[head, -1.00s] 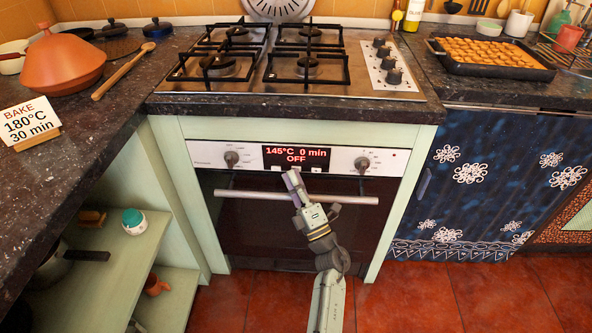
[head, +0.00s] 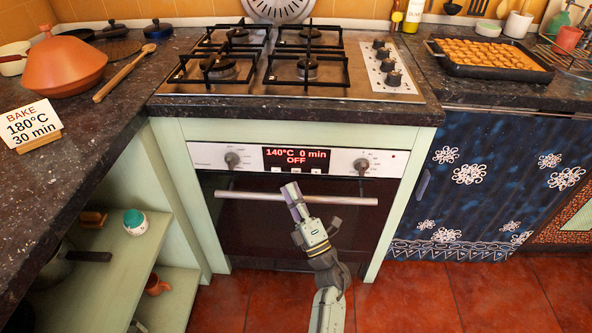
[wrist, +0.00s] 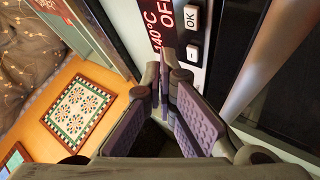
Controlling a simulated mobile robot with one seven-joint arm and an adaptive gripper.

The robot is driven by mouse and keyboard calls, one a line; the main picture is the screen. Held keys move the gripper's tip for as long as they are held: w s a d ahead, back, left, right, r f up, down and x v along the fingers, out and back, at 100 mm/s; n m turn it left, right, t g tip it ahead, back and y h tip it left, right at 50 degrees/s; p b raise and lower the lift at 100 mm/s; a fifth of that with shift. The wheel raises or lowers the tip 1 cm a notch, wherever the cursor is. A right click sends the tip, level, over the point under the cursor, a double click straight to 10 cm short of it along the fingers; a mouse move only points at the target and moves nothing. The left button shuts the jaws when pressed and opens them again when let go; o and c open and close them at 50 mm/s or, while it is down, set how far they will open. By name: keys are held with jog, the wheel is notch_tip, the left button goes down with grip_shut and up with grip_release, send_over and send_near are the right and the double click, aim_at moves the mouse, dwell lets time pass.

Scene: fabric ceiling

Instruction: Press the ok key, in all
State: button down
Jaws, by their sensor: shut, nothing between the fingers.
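The oven display (head: 296,157) reads 140°C, 0 min, OFF, and also shows in the wrist view (wrist: 158,28). A row of small white keys (head: 295,170) lies under it; their labels are too small to read in the head view. In the wrist view the white OK key (wrist: 191,17) is clear, with the minus key (wrist: 193,52) beside it. My gripper (head: 289,187) is shut and empty, in front of the oven just below the key row. In the wrist view its fingertips (wrist: 165,72) are closer to the minus key than to OK, and appear apart from both.
A horizontal oven handle (head: 296,198) crosses behind my gripper. Round knobs (head: 232,160) (head: 362,166) flank the display. A sign (head: 30,122) on the left counter reads BAKE 180°C 30 min. The hob (head: 300,70) and counter edge lie above the oven.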

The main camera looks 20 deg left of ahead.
jog(key=shift+s+d, duration=0.15)
jog(key=shift+s, duration=0.4)
jog(key=shift+s+d, duration=0.15)
jog(key=shift+s, duration=0.4)
jog(key=shift+r, duration=0.1)
